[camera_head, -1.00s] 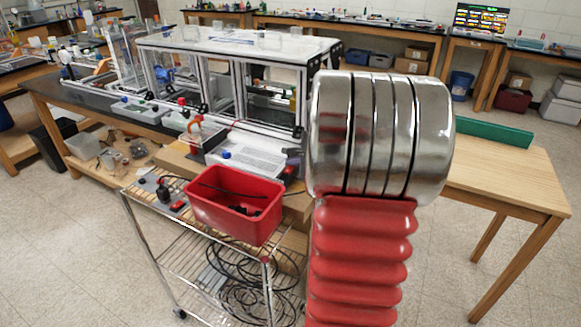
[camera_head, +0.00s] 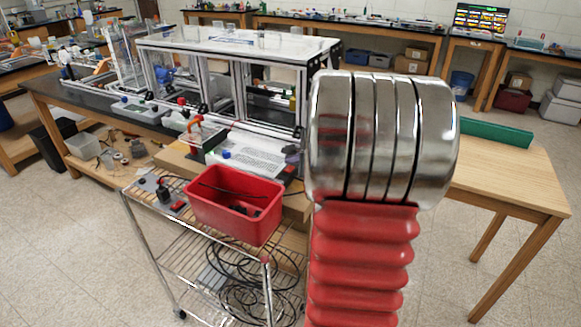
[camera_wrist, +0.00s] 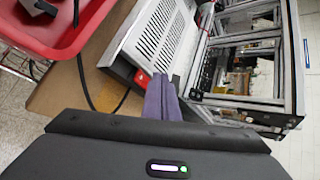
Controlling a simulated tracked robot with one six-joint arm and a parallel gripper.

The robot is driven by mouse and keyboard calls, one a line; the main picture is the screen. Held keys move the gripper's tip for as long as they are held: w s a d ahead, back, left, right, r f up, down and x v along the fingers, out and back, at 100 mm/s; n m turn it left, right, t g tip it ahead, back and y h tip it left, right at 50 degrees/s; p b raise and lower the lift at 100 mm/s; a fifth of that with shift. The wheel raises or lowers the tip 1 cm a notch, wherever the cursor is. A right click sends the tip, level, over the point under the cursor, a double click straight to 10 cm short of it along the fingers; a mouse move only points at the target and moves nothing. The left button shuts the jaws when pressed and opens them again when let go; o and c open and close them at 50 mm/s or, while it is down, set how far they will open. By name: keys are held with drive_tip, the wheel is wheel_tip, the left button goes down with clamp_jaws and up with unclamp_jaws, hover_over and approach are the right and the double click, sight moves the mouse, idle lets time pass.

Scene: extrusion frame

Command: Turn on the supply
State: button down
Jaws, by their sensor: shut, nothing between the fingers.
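The supply (camera_wrist: 157,38) is a light grey box with a perforated top, at the top middle of the wrist view. It also shows in the head view (camera_head: 250,152), behind the red bin. A small red switch (camera_wrist: 142,79) sits on its dark end face. My gripper (camera_wrist: 161,80) has purple fingers, shut together and empty. Their tips appear just right of the red switch, close to the end face. I cannot tell whether they touch it. The fingers cover part of that face. In the head view my large arm hides the area right of the supply.
A red bin (camera_head: 236,205) stands on a wire cart (camera_head: 165,235) in front of the supply. A black cable (camera_wrist: 85,85) hangs near the switch end. The aluminium extrusion frame (camera_wrist: 288,60) stands close on the right in the wrist view. A wooden table (camera_head: 515,180) is further right.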

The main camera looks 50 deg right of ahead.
sight(290, 176)
drive_tip(key=shift+r, duration=0.15)
drive_tip(key=shift+s+a+r, duration=0.1)
drive_tip(key=shift+a+r, duration=0.15)
drive_tip(key=shift+r, duration=0.55)
drive_tip(key=shift+s+a+r, duration=0.1)
drive_tip(key=shift+a+r, duration=0.1)
drive_tip(key=shift+r, duration=0.6)
drive_tip(key=shift+a+r, duration=0.25)
drive_tip(key=shift+r, duration=0.55)
